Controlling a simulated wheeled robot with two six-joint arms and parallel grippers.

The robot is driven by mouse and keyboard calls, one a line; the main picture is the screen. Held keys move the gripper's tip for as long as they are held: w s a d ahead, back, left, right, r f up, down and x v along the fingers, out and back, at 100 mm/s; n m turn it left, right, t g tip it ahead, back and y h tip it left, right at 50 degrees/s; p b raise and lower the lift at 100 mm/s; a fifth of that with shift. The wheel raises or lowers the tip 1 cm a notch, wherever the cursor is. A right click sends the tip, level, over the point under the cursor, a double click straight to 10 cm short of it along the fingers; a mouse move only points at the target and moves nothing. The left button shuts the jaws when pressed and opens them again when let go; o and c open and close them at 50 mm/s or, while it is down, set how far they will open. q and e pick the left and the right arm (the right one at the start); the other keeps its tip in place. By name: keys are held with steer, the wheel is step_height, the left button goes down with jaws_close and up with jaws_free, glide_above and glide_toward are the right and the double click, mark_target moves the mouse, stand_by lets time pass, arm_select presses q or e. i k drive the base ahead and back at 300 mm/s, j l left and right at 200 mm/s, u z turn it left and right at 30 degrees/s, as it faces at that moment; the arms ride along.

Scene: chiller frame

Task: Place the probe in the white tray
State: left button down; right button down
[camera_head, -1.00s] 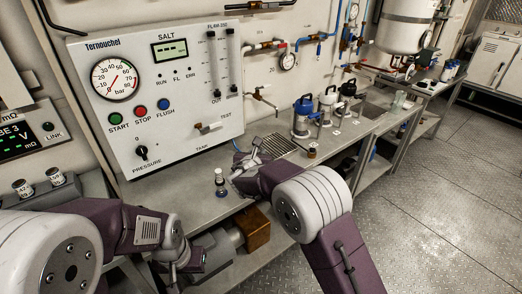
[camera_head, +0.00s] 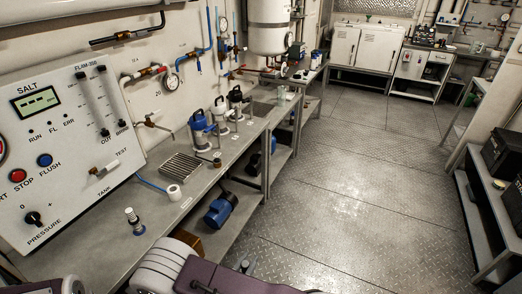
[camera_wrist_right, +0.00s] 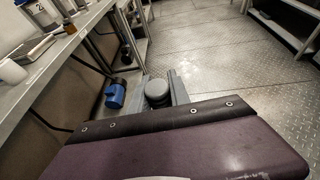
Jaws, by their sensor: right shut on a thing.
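My right gripper (camera_head: 246,265) shows only in part at the bottom of the head view, over the floor side of the bench front. In the right wrist view, it (camera_wrist_right: 160,88) is shut on a dark grey, round-topped piece that looks like the probe (camera_wrist_right: 157,89). The probe's lower part is hidden, and it is clear of the bench. I cannot make out a white tray in either view. My left gripper is out of view.
The steel bench (camera_head: 105,258) runs along the wall. It carries a small bottle (camera_head: 134,222), a white cup (camera_head: 174,192), a drain grate (camera_head: 181,168) and a blue-topped canister (camera_head: 201,135). A blue pump (camera_head: 220,209) sits on the shelf below. The floor (camera_head: 350,190) at right is open.

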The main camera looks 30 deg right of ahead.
mark_target(289, 97)
steer(key=i+l, duration=0.35)
steer(key=l, duration=0.35)
steer(key=i+l+u, duration=0.15)
steer(key=i+l, duration=0.15)
steer(key=l, duration=0.45)
steer(key=i+l, duration=0.3)
steer(key=l, duration=0.45)
steer(key=i+l+u, duration=0.15)
steer(key=i+l, duration=0.15)
steer(key=l, duration=0.45)
steer(key=i+l, duration=0.25)
steer(key=l, duration=0.5)
steer(key=i+l+u, duration=0.1)
steer(key=i+l, duration=0.15)
steer(key=l, duration=0.55)
steer(key=i+l+u, duration=0.1)
steer(key=l, duration=0.7)
steer(key=i+l, duration=0.3)
steer(key=l, duration=0.5)
steer(key=i+l, duration=0.1)
steer(key=l, duration=0.25)
steer(key=i+l, duration=0.15)
steer(key=l, duration=0.15)
steer(key=i+l+u, duration=0.1)
steer(key=l, duration=0.25)
